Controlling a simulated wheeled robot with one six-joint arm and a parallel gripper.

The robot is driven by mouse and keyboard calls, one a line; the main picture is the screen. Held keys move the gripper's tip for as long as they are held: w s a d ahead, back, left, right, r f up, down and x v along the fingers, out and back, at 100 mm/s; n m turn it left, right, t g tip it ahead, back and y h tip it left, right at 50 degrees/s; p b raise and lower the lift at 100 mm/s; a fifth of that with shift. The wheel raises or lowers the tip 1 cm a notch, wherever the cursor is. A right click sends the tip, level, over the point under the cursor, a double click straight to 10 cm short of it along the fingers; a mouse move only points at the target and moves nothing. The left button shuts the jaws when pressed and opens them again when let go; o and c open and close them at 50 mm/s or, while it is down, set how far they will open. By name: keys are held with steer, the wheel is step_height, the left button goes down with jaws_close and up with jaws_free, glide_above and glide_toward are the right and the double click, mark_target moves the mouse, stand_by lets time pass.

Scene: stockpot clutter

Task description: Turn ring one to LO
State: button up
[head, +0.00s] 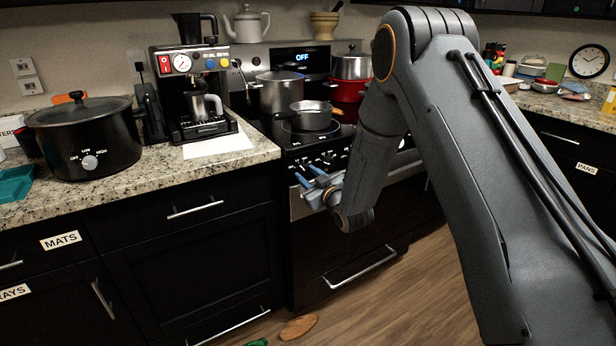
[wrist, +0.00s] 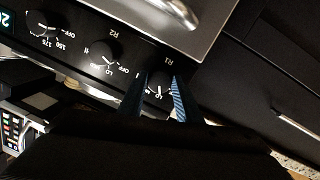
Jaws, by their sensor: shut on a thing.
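The ring one knob (wrist: 159,84), under the label R1, is a small dark dial with white markings on the stove's front panel. My gripper (wrist: 160,98) is shut on it, with one blue fingertip on each side. LO is legible by the knob, but the pointer's exact setting is hard to tell. In the head view my gripper (head: 314,179) is at the left end of the stove (head: 345,262) front, where its fingers hide the knob. The stove's display (head: 303,57) reads OFF.
The R2 knob (wrist: 106,58) is close beside R1, with a temperature dial (wrist: 42,27) beyond. A small saucepan (head: 312,117), a tall steel pot (head: 280,95) and a red pot (head: 346,91) stand on the stove. The oven handle (head: 360,268) is below my gripper.

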steer(key=shift+m, duration=0.5)
steer(key=o, duration=1)
steer(key=shift+o, duration=0.2)
steer(key=v, duration=0.7)
steer(key=shift+s+d+b, duration=0.25)
steer(key=shift+s+b, duration=0.1)
steer(key=shift+b, duration=0.05)
